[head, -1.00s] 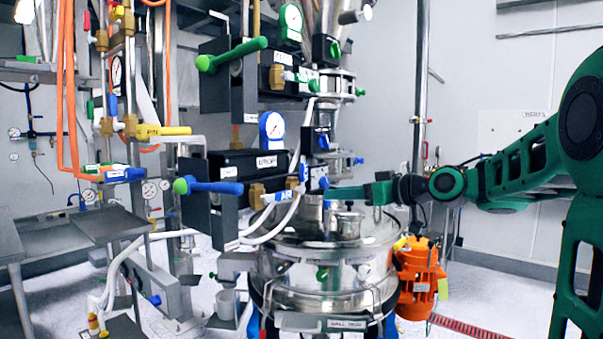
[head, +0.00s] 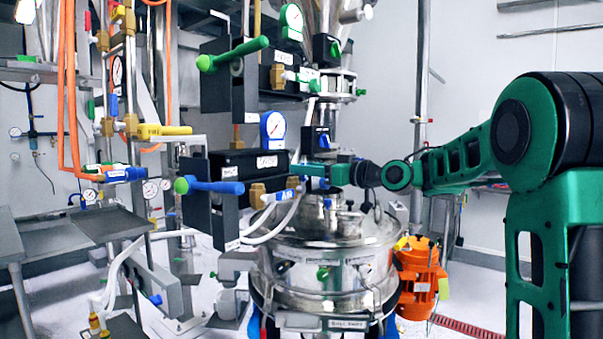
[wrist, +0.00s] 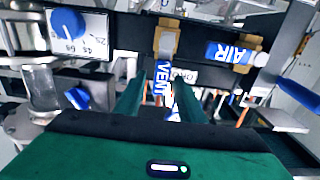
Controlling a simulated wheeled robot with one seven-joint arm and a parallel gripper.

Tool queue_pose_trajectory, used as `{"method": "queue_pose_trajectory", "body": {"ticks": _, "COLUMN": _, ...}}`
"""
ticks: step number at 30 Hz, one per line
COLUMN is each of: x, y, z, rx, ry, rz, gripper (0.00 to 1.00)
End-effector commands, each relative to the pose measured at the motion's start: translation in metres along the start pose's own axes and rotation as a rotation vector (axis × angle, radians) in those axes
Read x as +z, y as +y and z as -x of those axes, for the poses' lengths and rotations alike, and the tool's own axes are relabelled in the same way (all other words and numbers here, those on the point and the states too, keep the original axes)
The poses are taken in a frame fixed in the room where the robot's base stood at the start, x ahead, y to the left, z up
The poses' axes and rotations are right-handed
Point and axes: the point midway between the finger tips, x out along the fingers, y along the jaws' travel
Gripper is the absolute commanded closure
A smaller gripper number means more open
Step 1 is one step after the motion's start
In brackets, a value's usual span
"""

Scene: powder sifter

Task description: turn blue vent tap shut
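The blue vent tap (wrist: 163,80), with VENT in white letters, hangs from a brass fitting in the wrist view, its handle pointing down the picture toward my gripper. My gripper (wrist: 158,98) has its two green fingers apart, one on each side of the vent handle; I cannot tell whether either touches it. In the head view my gripper (head: 298,170) is at the right end of the black valve box, and its fingertips are too small to judge. A blue AIR tap (wrist: 230,53) lies sideways on another brass fitting, right of the vent tap.
The black box (head: 240,162) carries a blue-handled lever (head: 215,187) and a blue-rimmed gauge (head: 272,126). A green-handled lever (head: 232,54) sits above. The steel sifter (head: 325,240) stands below my gripper, with an orange motor (head: 420,278) at its right. A blue knob (wrist: 68,22) is left of the vent tap.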

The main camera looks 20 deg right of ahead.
Motion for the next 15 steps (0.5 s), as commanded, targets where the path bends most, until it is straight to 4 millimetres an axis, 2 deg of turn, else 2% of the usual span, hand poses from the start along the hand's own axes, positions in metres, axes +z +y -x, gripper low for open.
{"method": "queue_pose_trajectory", "body": {"ticks": 4, "x": 0.0001, "y": -0.0007, "z": -0.0076, "rx": -0.001, "ry": 0.0, "rz": 0.0, "gripper": 0.64}}
{"method": "queue_pose_trajectory", "body": {"ticks": 12, "x": 0.0, "y": -0.0005, "z": -0.0083, "rx": -0.001, "ry": 0.0, "rz": 0.0, "gripper": 0.64}}
{"method": "queue_pose_trajectory", "body": {"ticks": 15, "x": 0.0001, "y": -0.0005, "z": -0.0082, "rx": -0.001, "ry": 0.0, "rz": 0.0, "gripper": 0.88}}
